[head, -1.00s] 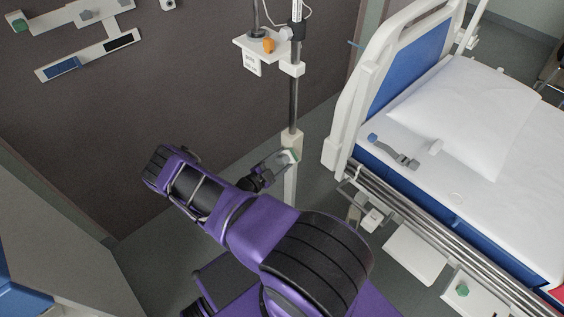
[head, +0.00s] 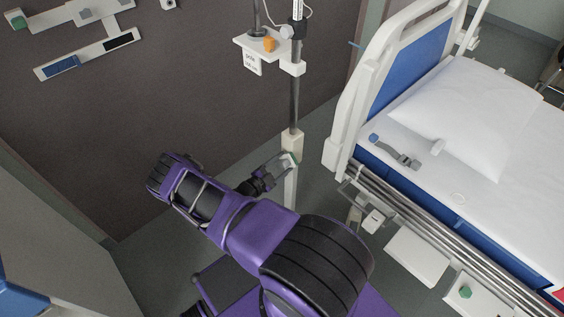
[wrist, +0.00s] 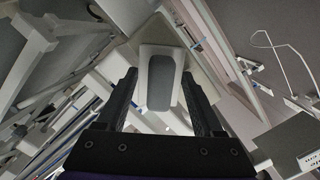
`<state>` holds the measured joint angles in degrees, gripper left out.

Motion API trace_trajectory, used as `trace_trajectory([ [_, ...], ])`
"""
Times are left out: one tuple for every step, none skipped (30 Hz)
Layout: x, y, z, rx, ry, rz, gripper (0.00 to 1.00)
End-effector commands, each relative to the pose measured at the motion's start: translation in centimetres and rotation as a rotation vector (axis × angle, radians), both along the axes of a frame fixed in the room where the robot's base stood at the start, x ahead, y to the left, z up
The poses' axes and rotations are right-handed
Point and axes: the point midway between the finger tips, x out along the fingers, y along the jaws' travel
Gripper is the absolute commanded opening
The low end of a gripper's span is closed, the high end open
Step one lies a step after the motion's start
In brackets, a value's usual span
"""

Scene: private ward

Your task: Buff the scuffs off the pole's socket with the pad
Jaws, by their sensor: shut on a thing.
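The pole's socket (head: 291,187) is a pale cream upright sleeve around the foot of the dark pole (head: 293,105), left of the bed. My gripper (head: 283,164) is at the socket's upper part, reaching in from the lower left. In the wrist view the pad (wrist: 145,80) shows a white back with a grey rounded patch between both fingers. The socket's scuffs cannot be made out, and the pad's working face is hidden.
A small white shelf (head: 249,47) with an orange item (head: 269,44) is on the pole above. The bed (head: 468,195) with its blue-and-white headboard (head: 382,75) stands close on the right. A dark wall (head: 180,100) is behind. Open floor lies left of the socket.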

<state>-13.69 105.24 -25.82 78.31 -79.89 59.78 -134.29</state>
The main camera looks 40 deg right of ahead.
Motion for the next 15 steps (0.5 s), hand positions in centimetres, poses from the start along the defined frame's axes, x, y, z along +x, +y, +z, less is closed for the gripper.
trace_trajectory([
  [-0.3,-0.4,-0.1,-0.001,0.004,-0.007,0.24],
  [-0.2,-0.4,-0.1,-0.001,0.004,-0.007,0.24],
  [-0.1,-0.4,-0.1,0.0,0.003,-0.007,0.24],
  [0.1,-0.3,-0.1,0.0,0.003,-0.007,0.24],
  [0.2,-0.3,-0.1,-0.001,0.003,-0.005,0.16],
  [0.3,-0.2,-0.1,-0.001,0.004,-0.006,0.16],
  [0.4,-0.2,0.0,-0.001,0.004,-0.006,0.16],
  [0.4,-0.2,0.1,-0.001,0.004,-0.006,0.16],
  [0.4,-0.2,0.3,-0.002,0.004,-0.005,0.16],
  [0.5,-0.2,0.5,-0.003,0.003,-0.005,0.16],
  [0.5,-0.2,0.7,-0.003,0.003,-0.005,0.16],
  [0.5,-0.2,1.1,-0.004,0.003,-0.005,0.16],
  [0.5,-0.2,1.4,-0.004,0.003,-0.005,0.16],
  [0.5,-0.2,1.7,-0.005,0.003,-0.005,0.16],
  [0.5,-0.1,2.0,-0.005,0.003,-0.005,0.16],
])
